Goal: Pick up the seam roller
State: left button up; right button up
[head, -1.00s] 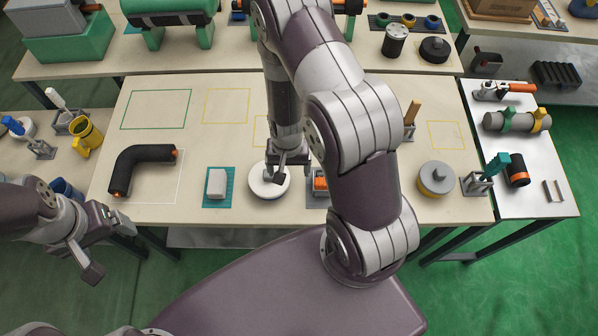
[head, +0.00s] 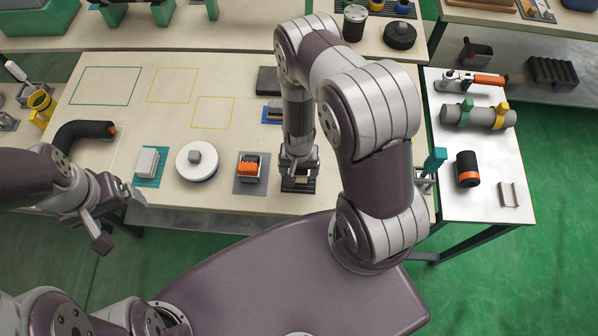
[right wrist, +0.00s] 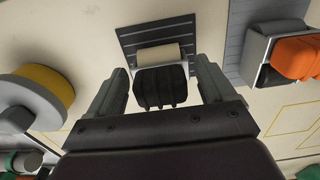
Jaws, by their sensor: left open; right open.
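The seam roller shows in the right wrist view as a pale tan roller (right wrist: 160,55) with a black ribbed grip (right wrist: 160,88), on a dark grey slatted pad (right wrist: 158,30). My right gripper (right wrist: 161,82) is open, with one finger on each side of the black grip; whether the fingers touch it, I cannot tell. In the head view my right gripper (head: 297,172) is over the dark pad at the table's front edge and mostly hides the roller. My left gripper (head: 119,219) is open and empty, off the table's front edge at the left.
An orange-topped item in a grey holder (head: 250,168) stands just left of the right gripper. Further left are a white round disc (head: 197,161) and a pale block on a teal mat (head: 149,163). A yellow-and-grey round tin (right wrist: 42,92) shows in the right wrist view.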

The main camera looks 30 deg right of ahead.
jog(key=shift+d+f, duration=0.15)
jog(key=shift+f, duration=0.1)
jog(key=shift+c, duration=0.3)
jog(key=shift+a, duration=0.2)
jog(key=c, duration=0.9)
jog(key=shift+c, duration=0.2)
jog(key=shift+d+r, duration=0.1)
jog(key=shift+r+p, duration=0.35)
jog(key=shift+p, duration=0.05)
notch_tip(320, 180, up, 3)
jog(key=p, duration=0.3)
jog(key=shift+w+r, duration=0.1)
jog(key=shift+r, duration=0.05)
jog(key=s+a+r, duration=0.6)
jog(key=s+r, duration=0.1)
jog(key=s, duration=0.3)
